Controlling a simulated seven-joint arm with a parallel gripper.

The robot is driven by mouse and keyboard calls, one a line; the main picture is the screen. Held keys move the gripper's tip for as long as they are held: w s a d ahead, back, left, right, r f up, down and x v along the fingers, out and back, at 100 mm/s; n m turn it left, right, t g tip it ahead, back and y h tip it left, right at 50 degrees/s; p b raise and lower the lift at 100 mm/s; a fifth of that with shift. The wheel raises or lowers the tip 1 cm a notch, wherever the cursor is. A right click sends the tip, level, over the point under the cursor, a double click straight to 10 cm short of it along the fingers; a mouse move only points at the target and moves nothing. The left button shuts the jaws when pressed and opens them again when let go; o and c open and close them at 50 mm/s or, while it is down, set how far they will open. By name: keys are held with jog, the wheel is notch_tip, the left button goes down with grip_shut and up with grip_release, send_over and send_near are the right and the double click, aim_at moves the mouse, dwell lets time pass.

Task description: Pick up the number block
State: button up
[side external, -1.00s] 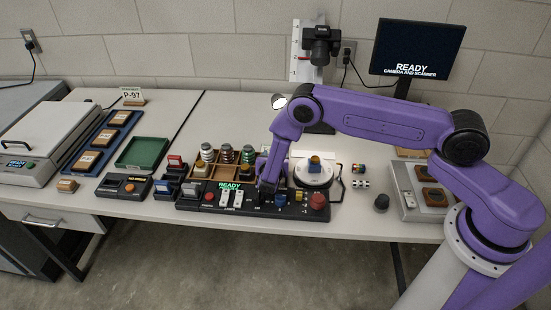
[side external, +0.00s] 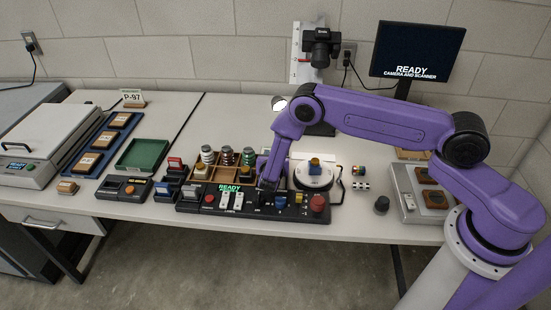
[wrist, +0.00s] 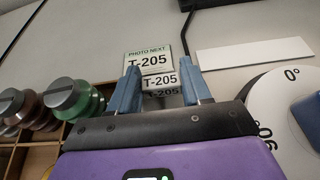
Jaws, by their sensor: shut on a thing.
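The number block (wrist: 160,81) is a small white-faced block marked T-205. In the wrist view it sits between the two blue fingers of my gripper (wrist: 161,75), which is shut on it. A taller card (wrist: 149,58) reading PHOTO NEXT T-205 stands just beyond it. In the side external view my gripper (side external: 267,183) is low behind the black control panel (side external: 187,206), and the block is hidden there. I cannot tell whether the block is clear of the table.
A wooden tray (wrist: 77,132) with ribbed, metal-topped weights is close on the left. A white round turntable (side external: 315,183) carrying a blue and yellow object is close on the right. Small cubes lie beyond it. A green tray (side external: 143,153) and a scanner are further left.

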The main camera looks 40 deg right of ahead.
notch_tip(320, 180, up, 2)
jog(key=shift+r, duration=0.15)
jog(key=s+d+r+m+g+h, duration=0.1)
jog(key=s+d+r, duration=0.1)
jog(key=s+r, duration=0.65)
jog(key=s+d+r, duration=0.2)
jog(key=s+r, duration=0.6)
jog(key=r, duration=0.2)
jog(key=n+t+y, duration=0.5)
jog(key=n+y, duration=0.5)
send_over(248, 140)
jog(key=s, duration=0.1)
notch_tip(248, 140, down, 17)
jog(key=shift+s+d+r, duration=0.1)
jog(key=shift+w+f, duration=0.55)
jog(key=shift+f, duration=0.1)
jog(key=shift+w+f, duration=0.1)
jog(key=shift+f, duration=1.5)
jog(key=shift+f, duration=0.15)
